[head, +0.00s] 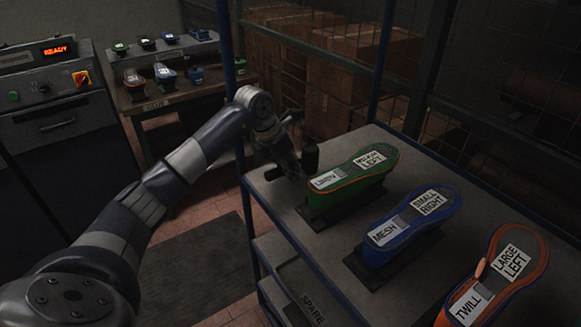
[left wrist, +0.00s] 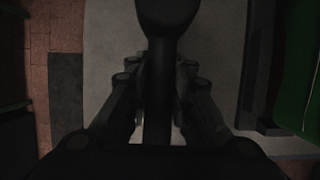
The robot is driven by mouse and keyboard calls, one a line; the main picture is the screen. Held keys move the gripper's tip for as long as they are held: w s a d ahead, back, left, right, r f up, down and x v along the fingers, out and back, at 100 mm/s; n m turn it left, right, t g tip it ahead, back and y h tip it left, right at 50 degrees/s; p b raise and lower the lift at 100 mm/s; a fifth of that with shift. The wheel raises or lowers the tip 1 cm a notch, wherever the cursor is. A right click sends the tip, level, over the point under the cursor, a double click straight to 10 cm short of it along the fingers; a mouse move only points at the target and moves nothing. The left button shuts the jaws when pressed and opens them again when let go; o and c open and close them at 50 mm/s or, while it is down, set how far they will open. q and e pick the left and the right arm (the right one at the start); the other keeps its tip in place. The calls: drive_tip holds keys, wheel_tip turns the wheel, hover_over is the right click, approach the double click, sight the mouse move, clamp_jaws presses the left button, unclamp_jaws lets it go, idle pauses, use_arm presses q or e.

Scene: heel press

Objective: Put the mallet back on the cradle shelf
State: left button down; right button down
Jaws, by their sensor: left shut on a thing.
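My left gripper (head: 288,160) is over the left end of the rack's grey top shelf (head: 340,237). It is shut on the dark mallet (head: 310,157). In the left wrist view the mallet (left wrist: 168,18) has its rounded head beyond the fingers, and its handle runs back between the fingers of the gripper (left wrist: 161,68). It is too dark to tell whether the mallet touches the shelf. My right gripper is not in view.
On the shelf, a green last (head: 350,172), a blue last (head: 412,222) and an orange-edged last (head: 498,280) sit on dark cradles. The green one is close right of my gripper. A blue post (head: 229,60) and mesh stand behind. A bench (head: 165,93) with several lasts is further back.

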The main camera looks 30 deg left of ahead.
use_arm(q)
drive_tip(key=c, duration=1.4)
unclamp_jaws()
drive_tip(key=b+v, duration=0.1)
drive_tip(key=v, duration=1.1)
drive_tip(key=shift+b, duration=0.35)
drive_tip(key=shift+s, duration=0.1)
